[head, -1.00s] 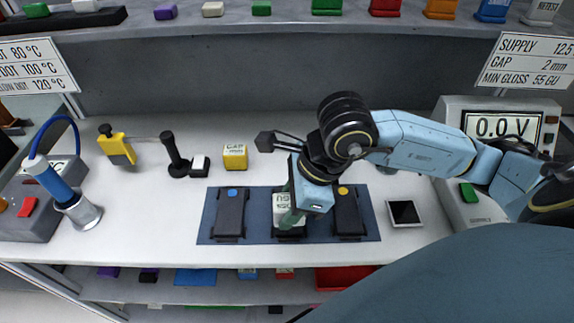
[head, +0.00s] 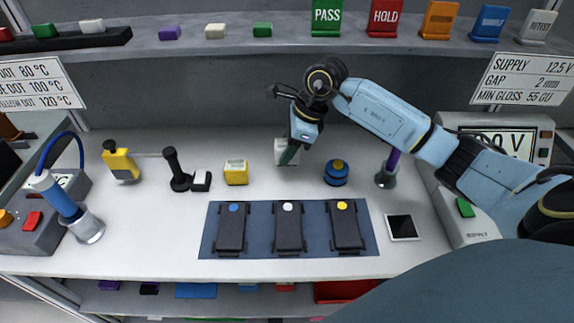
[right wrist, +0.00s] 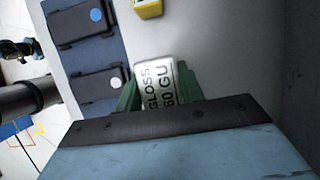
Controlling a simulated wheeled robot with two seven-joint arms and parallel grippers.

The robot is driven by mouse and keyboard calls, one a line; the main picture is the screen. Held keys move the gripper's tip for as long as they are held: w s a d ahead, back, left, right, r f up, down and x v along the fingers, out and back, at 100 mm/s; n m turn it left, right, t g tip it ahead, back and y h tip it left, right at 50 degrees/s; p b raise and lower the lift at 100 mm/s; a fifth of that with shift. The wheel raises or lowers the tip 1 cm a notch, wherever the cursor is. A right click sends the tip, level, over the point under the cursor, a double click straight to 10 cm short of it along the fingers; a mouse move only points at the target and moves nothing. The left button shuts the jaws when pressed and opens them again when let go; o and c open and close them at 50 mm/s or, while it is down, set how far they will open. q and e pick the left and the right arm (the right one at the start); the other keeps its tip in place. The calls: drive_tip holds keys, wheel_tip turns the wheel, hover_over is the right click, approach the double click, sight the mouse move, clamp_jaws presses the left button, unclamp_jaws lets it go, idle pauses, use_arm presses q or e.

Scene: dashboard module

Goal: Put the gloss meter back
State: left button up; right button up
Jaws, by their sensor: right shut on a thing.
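The gloss meter (right wrist: 154,84) is a small whitish block marked "GLOSS 60 GU" in the right wrist view. My right gripper (right wrist: 150,95) is shut on it, with green fingers on both sides. In the head view the gloss meter (head: 283,152) is at the back of the worktop, partly hidden by my right gripper (head: 290,155). I cannot tell whether it touches the surface. My left gripper is not in view.
A blue mat (head: 262,250) holds three dark modules with blue, white and yellow dots. A yellow gap gauge (head: 236,173) stands left of the gloss meter, and a blue round object (head: 336,174) stands to its right. A shelf (head: 250,48) runs above the back.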

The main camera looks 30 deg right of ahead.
wheel_tip(320, 180, down, 6)
drive_tip(key=shift+s+a+f, duration=0.1)
drive_tip(key=shift+f, duration=0.1)
idle(0.3)
drive_tip(key=o, duration=1.2)
drive_tip(key=shift+f, duration=0.15)
drive_tip(key=shift+c, duration=0.2)
drive_tip(key=v, duration=0.8)
